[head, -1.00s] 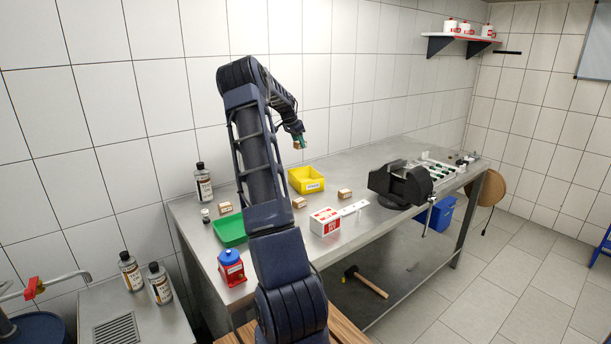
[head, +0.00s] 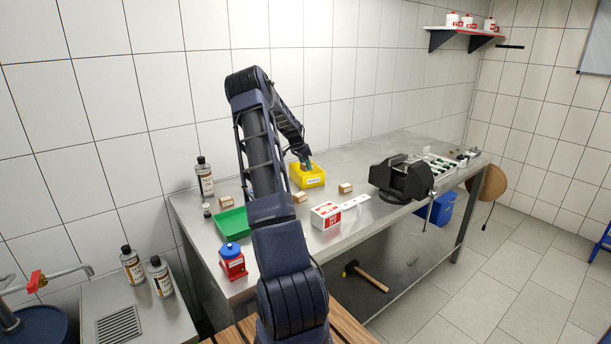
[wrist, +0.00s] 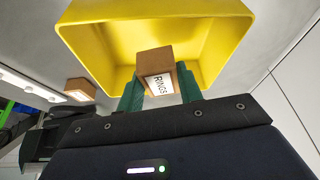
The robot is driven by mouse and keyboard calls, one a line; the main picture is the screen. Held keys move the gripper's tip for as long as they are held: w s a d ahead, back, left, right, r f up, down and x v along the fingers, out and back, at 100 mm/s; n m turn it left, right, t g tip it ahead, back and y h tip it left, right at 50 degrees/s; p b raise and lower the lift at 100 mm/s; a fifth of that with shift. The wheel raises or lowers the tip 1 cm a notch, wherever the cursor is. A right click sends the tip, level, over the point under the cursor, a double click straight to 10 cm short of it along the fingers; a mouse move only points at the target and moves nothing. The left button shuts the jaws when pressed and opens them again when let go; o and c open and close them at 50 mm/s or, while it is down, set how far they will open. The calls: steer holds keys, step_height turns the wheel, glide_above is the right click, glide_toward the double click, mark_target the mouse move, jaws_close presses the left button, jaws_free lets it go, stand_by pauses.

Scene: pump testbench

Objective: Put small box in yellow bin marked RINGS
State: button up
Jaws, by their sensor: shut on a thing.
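The yellow bin (head: 320,173) stands on the metal bench near the wall, with a white label on its front that is too small to read in the head view. My gripper (head: 305,167) points down into the bin's opening. In the wrist view the green fingers (wrist: 160,90) are shut on a small brown box (wrist: 152,58) with a white label reading RINGS. The box shows against the inside of the yellow bin (wrist: 215,30), within its walls. I cannot tell whether it touches the bin floor. In the head view my gripper and the bin mostly hide the box.
Several other small boxes lie on the bench, one (head: 345,188) right of the bin and one (head: 300,198) in front. A green tray (head: 232,223) is left, a red-and-white box (head: 325,216) in front, and a dark vise (head: 402,180) right.

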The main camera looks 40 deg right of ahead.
steer(key=shift+f, duration=2.7)
steer(key=shift+f, duration=0.15)
steer(key=o, duration=1)
